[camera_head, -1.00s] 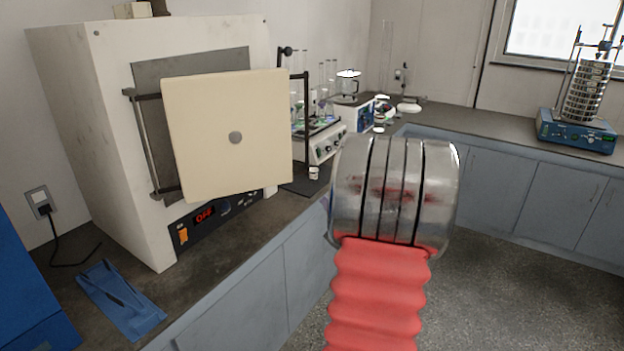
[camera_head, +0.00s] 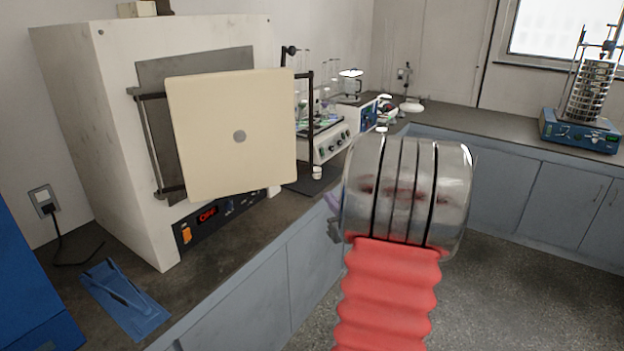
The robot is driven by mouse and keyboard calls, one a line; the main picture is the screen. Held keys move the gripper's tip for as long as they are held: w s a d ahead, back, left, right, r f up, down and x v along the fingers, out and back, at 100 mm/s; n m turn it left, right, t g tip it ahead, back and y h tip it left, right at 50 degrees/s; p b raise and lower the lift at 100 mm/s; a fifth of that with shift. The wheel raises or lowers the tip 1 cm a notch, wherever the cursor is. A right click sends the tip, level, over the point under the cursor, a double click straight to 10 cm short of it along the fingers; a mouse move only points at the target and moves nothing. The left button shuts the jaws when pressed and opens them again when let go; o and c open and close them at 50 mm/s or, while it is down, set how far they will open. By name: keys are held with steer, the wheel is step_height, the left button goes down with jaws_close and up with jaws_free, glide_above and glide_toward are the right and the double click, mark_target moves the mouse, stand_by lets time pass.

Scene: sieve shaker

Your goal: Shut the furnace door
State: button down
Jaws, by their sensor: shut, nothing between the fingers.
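The white furnace (camera_head: 95,130) stands on the dark counter at the left. Its cream, square door (camera_head: 215,165), with a grey round spot in the middle, stands out in front of the grey front plate (camera_head: 155,70). Dark bars (camera_head: 168,140) show at its left and right sides. The door hides the furnace mouth. My arm, with a metal wrist and red bellows, fills the centre right.
A control panel (camera_head: 210,217) sits below the door. Glassware on a white stirrer (camera_head: 328,145) stands right of the furnace. A sieve shaker (camera_head: 580,130) stands far right. The floor at right is open.

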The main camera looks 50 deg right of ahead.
mark_target(307, 173)
steer(key=x, duration=1.3)
steer(key=shift+w+d, duration=0.1)
steer(key=shift+w, duration=0.15)
steer(key=shift+w+d, duration=0.1)
steer(key=shift+w, duration=0.05)
